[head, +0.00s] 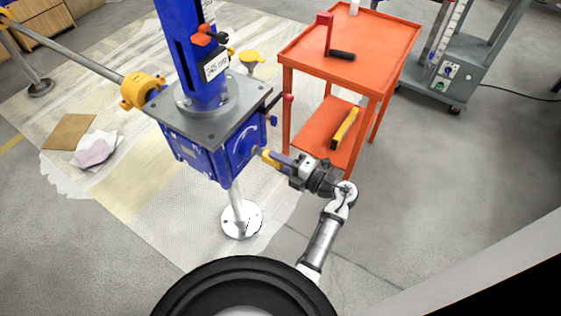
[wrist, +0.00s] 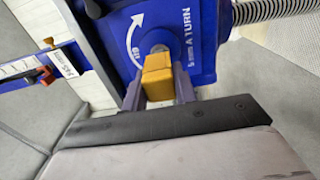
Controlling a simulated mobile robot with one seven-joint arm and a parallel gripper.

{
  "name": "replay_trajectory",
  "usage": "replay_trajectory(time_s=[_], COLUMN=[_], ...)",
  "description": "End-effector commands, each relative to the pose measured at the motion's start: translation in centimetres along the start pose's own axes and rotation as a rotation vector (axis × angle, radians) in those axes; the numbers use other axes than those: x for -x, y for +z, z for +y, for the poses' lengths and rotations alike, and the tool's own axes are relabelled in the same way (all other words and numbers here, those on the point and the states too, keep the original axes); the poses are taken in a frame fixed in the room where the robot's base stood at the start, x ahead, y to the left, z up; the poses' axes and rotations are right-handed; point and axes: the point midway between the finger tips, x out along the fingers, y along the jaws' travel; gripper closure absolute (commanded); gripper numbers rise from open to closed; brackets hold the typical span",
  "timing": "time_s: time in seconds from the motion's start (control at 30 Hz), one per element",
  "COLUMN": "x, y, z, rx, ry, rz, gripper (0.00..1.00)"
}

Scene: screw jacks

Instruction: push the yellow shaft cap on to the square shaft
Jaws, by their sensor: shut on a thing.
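The yellow shaft cap (wrist: 158,77) is a small block held between the two fingers of my gripper (wrist: 158,88).
An orange cart (head: 345,60) with a crank handle (head: 328,38) on top and a yellow bar (head: 345,128) on its lower shelf stands close behind my arm.

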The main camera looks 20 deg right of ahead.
Motion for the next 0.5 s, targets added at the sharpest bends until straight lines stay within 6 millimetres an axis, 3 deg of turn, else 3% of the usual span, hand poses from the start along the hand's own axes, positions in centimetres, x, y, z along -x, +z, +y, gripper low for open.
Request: replay_trajectory(time_s=[0.5], x=[-1.3], y=[0.0], z=[0.0], rx=[0.000], ry=[0.000], rz=[0.000], gripper=[0.94])
